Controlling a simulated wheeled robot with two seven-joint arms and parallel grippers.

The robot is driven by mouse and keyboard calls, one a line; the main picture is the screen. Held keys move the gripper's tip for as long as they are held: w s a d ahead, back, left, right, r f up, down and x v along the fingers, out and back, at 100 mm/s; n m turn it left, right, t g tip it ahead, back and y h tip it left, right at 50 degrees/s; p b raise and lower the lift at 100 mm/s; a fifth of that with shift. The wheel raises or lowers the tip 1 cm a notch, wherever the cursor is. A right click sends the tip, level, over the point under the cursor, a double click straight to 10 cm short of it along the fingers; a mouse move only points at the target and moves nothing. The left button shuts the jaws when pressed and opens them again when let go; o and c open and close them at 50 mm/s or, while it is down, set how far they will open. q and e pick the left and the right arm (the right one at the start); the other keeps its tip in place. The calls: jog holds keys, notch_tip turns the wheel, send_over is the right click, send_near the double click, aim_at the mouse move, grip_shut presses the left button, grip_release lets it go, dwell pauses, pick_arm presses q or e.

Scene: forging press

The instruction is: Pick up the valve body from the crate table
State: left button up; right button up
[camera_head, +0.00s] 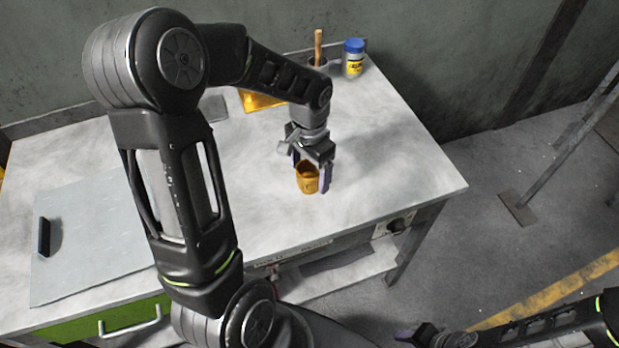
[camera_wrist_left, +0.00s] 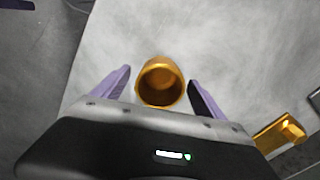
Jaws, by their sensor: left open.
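The valve body is a golden, hollow, cup-like part (camera_head: 307,180) standing on the grey table top (camera_head: 400,170) near its front right. It also shows in the left wrist view (camera_wrist_left: 161,82), with its round opening facing the camera. My left gripper (camera_head: 312,172) is over it, pointing down, with its purple fingers apart. In the left wrist view the two fingertips (camera_wrist_left: 157,76) lie on either side of the valve body, with visible gaps. My right gripper (camera_head: 418,336) is low at the bottom edge of the head view; its jaws are unclear.
A yellow-orange tray or part (camera_head: 262,101) lies behind my left arm. A blue-capped jar (camera_head: 353,58) and a dark cup (camera_head: 318,64) with a wooden handle stand at the back edge. A flat light plate (camera_head: 95,235) lies at left. The table's right side is clear.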

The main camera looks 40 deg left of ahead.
pick_arm(q)
jog(key=shift+c, duration=0.4)
grip_shut()
dwell(0.7)
